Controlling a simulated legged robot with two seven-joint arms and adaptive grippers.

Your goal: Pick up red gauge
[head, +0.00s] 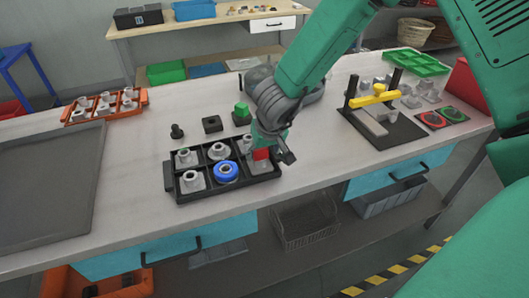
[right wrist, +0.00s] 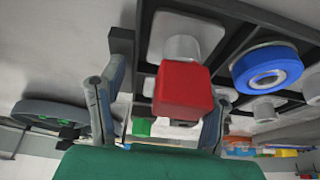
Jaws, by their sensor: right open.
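The red gauge (head: 261,154) is a small red block on a grey piece in the right-hand part of the black compartment tray (head: 187,197). In the right wrist view the red gauge (right wrist: 183,90) appears in front of the gripper, between the lines of the two fingers. My right gripper (head: 274,152) is open over the right end of the tray and partly covers the gauge in the head view. Its fingers (right wrist: 170,85) show no clear contact with the gauge. My left gripper is not in view.
Other tray compartments hold grey fittings and a blue ring (head: 227,171). A green-topped piece (head: 242,111), a black square block (head: 212,124) and a dark knob (head: 177,131) stand behind the tray. A black fixture with a yellow bar (head: 376,97) stands to the right.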

